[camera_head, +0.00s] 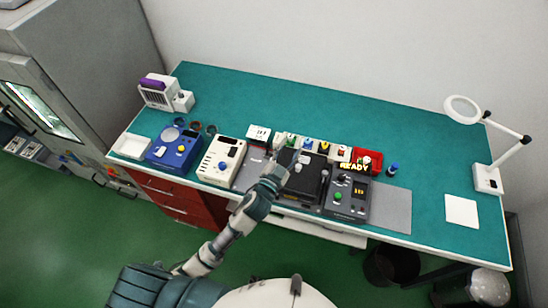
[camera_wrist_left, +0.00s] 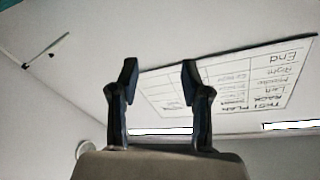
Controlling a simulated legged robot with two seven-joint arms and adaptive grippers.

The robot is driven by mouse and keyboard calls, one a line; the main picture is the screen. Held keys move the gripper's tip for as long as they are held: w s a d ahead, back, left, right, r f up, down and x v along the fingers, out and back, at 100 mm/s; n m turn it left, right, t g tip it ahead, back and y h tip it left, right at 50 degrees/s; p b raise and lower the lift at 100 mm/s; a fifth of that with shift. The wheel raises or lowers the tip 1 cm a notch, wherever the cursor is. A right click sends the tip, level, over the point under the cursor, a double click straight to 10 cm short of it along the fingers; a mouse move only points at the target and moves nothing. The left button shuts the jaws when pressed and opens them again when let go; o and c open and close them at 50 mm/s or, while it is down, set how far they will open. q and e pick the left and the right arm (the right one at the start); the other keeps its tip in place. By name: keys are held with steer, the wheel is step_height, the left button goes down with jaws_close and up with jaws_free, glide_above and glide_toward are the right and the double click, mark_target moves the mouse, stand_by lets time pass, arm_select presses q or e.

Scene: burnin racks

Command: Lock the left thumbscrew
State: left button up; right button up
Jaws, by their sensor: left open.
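A black fixture (camera_head: 312,183) sits on the green bench, just left of a grey control box (camera_head: 347,197) with a green button and a small lit display. The left thumbscrew cannot be made out; it is too small or hidden by my gripper and arm. My left gripper (camera_head: 291,161) is over the left part of the fixture; contact cannot be told. In the left wrist view its two dark fingers (camera_wrist_left: 160,72) are spread with nothing between them. That view faces the wall and a chart, not the fixture. My right gripper is in neither view.
A white instrument (camera_head: 220,160) and a blue device (camera_head: 174,148) stand left of the fixture. Several small coloured-top items and a red bin (camera_head: 367,158) line its back. A grey mat (camera_head: 391,210) lies to the right. A magnifier lamp (camera_head: 488,178) stands far right.

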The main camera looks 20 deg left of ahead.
arm_select(q)
steer(key=d+r+m+h, duration=1)
steer(key=h, duration=0.1)
steer(key=s+d+r+m+g+h, duration=0.1)
steer(key=s+d+m+g+h, duration=0.2)
steer(key=m+g, duration=0.4)
steer(key=s+d+r+m+g+h, duration=0.1)
steer(key=d+m+g+h, duration=0.1)
steer(key=d+m+g, duration=0.45)
step_height(320, 180, down, 8)
steer(key=a+m+g+y, duration=0.3)
steer(key=m+g+y, duration=0.3)
steer(key=m+y, duration=0.1)
steer(key=w+a+f+y, duration=0.3)
steer(key=w+a+y, duration=0.3)
steer(key=a, duration=0.4)
steer(key=w+a+r+n+t+y, duration=0.1)
steer(key=w+a+r+n+y, duration=0.15)
steer(key=a+y, duration=0.75)
steer(key=a+f+h+p, duration=0.1)
steer(key=f, duration=0.4)
steer(key=a+f+h+p, duration=0.1)
steer(key=f, duration=0.5)
steer(key=a+f+p, duration=0.1)
steer(key=f, duration=0.4)
steer(key=shift+s+a+f+m+h, duration=0.1)
steer(key=shift+s+f+m+h, duration=0.05)
steer(key=shift+m+h, duration=0.2)
